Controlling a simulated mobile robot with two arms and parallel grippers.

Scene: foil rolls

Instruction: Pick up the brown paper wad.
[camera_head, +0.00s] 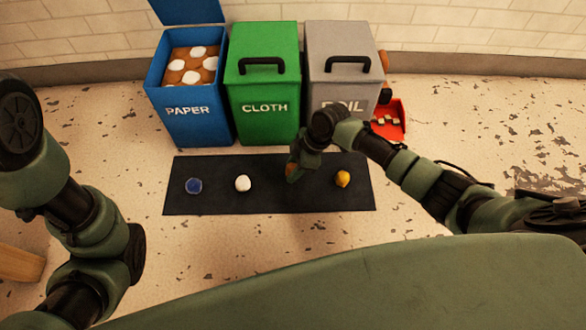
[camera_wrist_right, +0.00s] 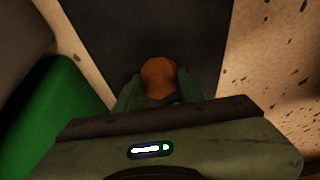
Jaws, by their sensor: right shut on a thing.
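The brown paper wad (camera_wrist_right: 159,73) shows in the right wrist view between the two fingers of my right gripper (camera_wrist_right: 159,92). The fingers are shut on its sides, and the dark mat is behind it. In the head view my right gripper (camera_head: 294,172) points down over the mat, between the white wad and the yellow wad, and mostly hides the brown wad. I cannot tell whether the wad touches the mat. My left arm shows at the left, but its gripper is not in view.
The dark mat (camera_head: 260,204) also bears a blue wad (camera_head: 194,185), a white wad (camera_head: 242,183) and a yellow wad (camera_head: 342,178). Behind stand an open blue PAPER bin (camera_head: 189,128), a closed green CLOTH bin (camera_head: 265,125) and a closed grey FOIL bin (camera_head: 340,85). A red dustpan (camera_head: 397,130) lies right.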

